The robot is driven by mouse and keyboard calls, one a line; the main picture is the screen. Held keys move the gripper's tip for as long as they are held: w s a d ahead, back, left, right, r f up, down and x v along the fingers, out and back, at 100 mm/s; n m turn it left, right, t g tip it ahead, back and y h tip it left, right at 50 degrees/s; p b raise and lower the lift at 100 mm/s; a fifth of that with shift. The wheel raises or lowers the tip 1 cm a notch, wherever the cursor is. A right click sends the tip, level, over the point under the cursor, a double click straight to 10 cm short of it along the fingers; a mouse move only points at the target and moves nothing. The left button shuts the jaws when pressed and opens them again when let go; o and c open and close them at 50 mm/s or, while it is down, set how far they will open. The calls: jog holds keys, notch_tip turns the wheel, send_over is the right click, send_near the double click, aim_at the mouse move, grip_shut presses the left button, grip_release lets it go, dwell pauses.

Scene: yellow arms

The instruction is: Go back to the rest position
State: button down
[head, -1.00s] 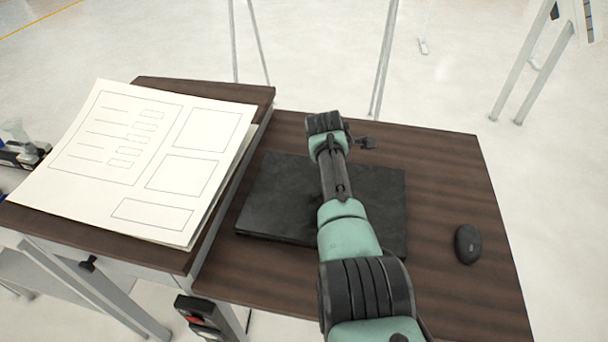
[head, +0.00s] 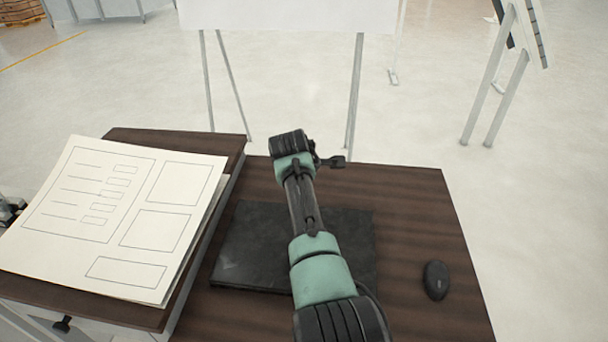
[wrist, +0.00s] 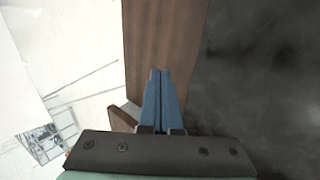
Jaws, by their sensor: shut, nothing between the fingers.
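My gripper (head: 338,162) shows small and dark at the end of my green and black arm, over the far edge of the dark wooden desk in the head view. In the wrist view, the blue fingers of my gripper (wrist: 160,72) are pressed together with nothing between them. They are apart from the desk surface as far as I can see.
A closed black laptop (head: 245,255) lies under my arm on the desk (head: 410,210). A black mouse (head: 436,280) lies to its right. Large white sheets (head: 125,205) lie on a raised surface at left. A white board (head: 290,14) on legs stands behind.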

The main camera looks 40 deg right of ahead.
jog(key=w+a+r+m+t, duration=0.1)
jog(key=w+a+r+t, duration=0.3)
jog(key=r, duration=0.5)
jog(key=w+a+r+m+t, duration=0.15)
jog(key=w+a+r, duration=0.25)
jog(key=a+r, duration=0.45)
jog(key=s+a+r+m+t, duration=0.1)
jog(key=a+r+t, duration=0.5)
jog(key=a+r, duration=0.6)
jog(key=s+a+r+m+t+y, duration=0.1)
jog(key=s+a+r+t, duration=0.2)
jog(key=s+a+r, duration=0.3)
jog(key=s+a+r+m+t+y, duration=0.1)
jog(key=s+a+r+t, duration=0.2)
jog(key=r, duration=0.4)
jog(key=s+a+r+m+t+y, duration=0.1)
jog(key=s+a+r, duration=0.3)
jog(key=s, duration=0.4)
jog(key=s+a+r+m+t+y, duration=0.1)
jog(key=s+a+r+t+y, duration=0.1)
jog(key=s, duration=0.6)
notch_tip(320, 180, up, 3)
jog(key=shift+s+a+f+t+y+b, duration=0.15)
jog(key=shift+a+t+y+b, duration=0.25)
jog(key=shift+a+t, duration=0.55)
jog(key=shift+s+a+m, duration=0.1)
jog(key=shift+m, duration=0.15)
